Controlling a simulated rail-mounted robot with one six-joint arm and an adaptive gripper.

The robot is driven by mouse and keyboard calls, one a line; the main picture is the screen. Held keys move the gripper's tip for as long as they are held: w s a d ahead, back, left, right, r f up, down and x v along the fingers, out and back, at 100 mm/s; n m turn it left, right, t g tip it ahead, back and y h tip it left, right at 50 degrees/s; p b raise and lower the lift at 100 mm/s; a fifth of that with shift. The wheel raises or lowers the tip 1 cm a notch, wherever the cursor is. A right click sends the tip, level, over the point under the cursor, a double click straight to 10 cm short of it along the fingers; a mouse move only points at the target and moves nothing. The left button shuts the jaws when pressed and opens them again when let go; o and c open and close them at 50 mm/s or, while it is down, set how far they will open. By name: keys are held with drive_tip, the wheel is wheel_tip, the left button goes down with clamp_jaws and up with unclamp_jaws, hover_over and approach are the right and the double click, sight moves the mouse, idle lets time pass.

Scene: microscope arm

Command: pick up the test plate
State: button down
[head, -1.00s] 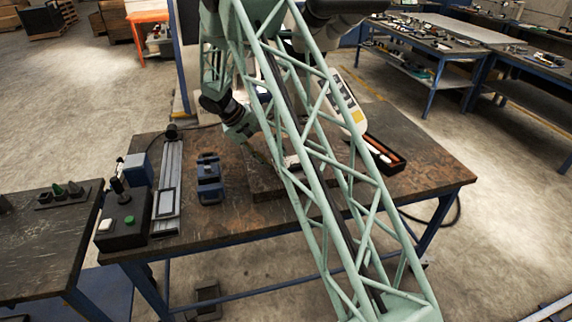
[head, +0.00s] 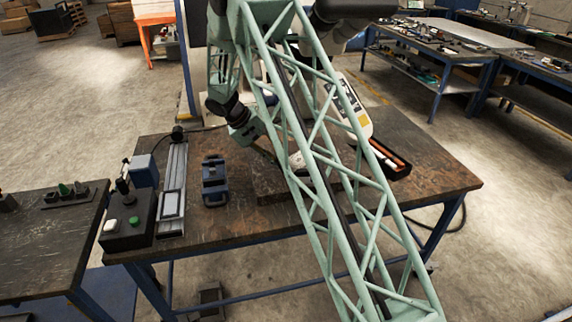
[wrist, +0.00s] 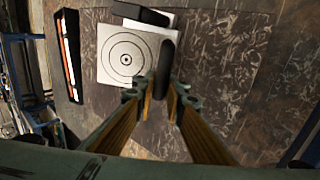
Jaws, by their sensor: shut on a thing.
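The test plate (wrist: 115,66) is a pale square with concentric dark rings and a dark centre dot. It shows in the wrist view, upper left of the fingertips. A dark, rounded upright bar (wrist: 165,65) stands at its right edge and looks like its grip. My gripper (wrist: 165,91) has its two fingertips on either side of the lower end of this bar and is shut on it. Whether the plate is clear of the surface below, I cannot tell. In the head view my lattice arm hides most of the gripper and plate.
A second pale piece with a dark bar (wrist: 140,14) lies just beyond the plate. A black tray with bright sticks (head: 388,158) stands to the right on the table (head: 425,165). A blue clamp-like block (head: 215,181) and a black control box (head: 128,222) stand left.

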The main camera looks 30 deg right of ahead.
drive_tip(key=shift+r, duration=0.15)
drive_tip(key=shift+r, duration=0.85)
drive_tip(key=shift+w+r, duration=0.1)
drive_tip(key=shift+r, duration=0.85)
drive_tip(key=w+a, duration=0.2)
drive_tip(key=a, duration=0.6)
drive_tip(key=w+a+p, duration=0.1)
drive_tip(key=w+a, duration=0.1)
drive_tip(key=a, duration=0.7)
drive_tip(key=shift+w+a+f, duration=0.2)
drive_tip(key=shift+w+a, duration=0.05)
drive_tip(key=shift+w, duration=0.05)
